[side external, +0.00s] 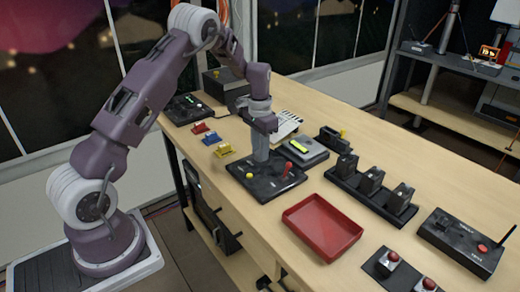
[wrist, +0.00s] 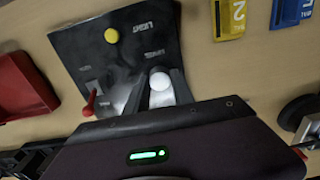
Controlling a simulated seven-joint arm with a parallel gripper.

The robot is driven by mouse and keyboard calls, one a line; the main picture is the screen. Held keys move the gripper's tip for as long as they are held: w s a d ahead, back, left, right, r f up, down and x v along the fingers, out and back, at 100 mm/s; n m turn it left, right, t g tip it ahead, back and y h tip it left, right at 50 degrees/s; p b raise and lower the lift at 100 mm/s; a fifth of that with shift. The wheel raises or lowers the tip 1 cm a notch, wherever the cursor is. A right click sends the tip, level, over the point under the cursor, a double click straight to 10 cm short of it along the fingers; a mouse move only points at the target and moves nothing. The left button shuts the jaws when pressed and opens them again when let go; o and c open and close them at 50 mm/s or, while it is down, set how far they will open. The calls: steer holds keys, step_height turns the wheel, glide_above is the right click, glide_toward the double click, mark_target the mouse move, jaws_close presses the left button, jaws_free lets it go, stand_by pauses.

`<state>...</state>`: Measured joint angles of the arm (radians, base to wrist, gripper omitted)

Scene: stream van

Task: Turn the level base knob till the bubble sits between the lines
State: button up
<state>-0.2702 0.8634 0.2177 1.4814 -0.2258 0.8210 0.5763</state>
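A grey box with a bright yellow-green strip (side external: 300,147) on top, possibly the level base and its vial, stands on the bench right of my gripper. The bubble, the lines and a knob are too small to make out. My gripper (side external: 261,143) points down over a black control panel (side external: 247,183), left of that box and apart from it. The panel also shows in the wrist view (wrist: 75,45), with a yellow button (wrist: 111,35), a red lever (wrist: 89,103) and a white round part (wrist: 160,82) near my grey fingers. Whether the fingers are open or shut is unclear.
A red tray (side external: 318,252) lies right of the panel. A black rack of several blocks (side external: 357,206) stands behind the tray. Red, blue (side external: 211,138) and yellow clips (side external: 223,151) lie left of the panel. The bench is clear between tray and front edge.

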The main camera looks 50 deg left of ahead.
jaws_close()
steer(key=shift+n, duration=0.3)
steer(key=n, duration=0.3)
steer(key=shift+n, duration=2)
steer(key=o, duration=0.9)
jaws_free()
